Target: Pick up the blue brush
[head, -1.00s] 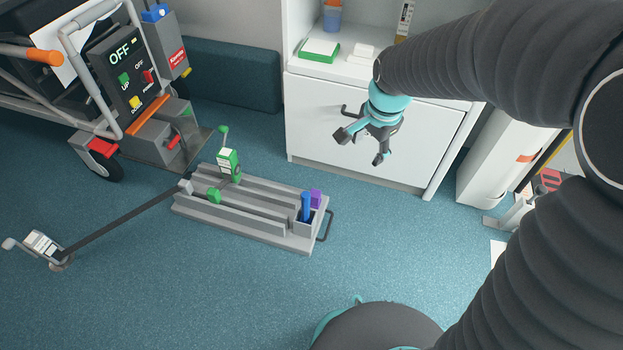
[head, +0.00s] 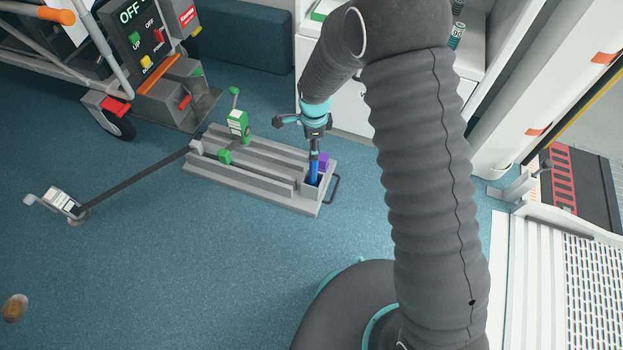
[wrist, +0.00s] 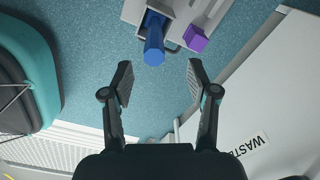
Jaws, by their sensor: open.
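The blue brush (head: 313,168) stands upright in a small compartment at the right end of the grey rail tray (head: 250,178). In the wrist view the blue brush (wrist: 154,40) points toward the camera, ahead of my gripper and roughly between the lines of its fingers. My gripper (wrist: 158,80) is open, with nothing between its fingertips. In the head view my gripper (head: 314,140) hangs just above the brush; one finger spreads to the left. The brush's lower end is hidden in the compartment.
A purple block (head: 323,161) sits right beside the brush; it also shows in the wrist view (wrist: 195,39). A green ratchet (head: 238,124) stands on the tray. A white cabinet (head: 350,107) is close behind. Open floor lies in front.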

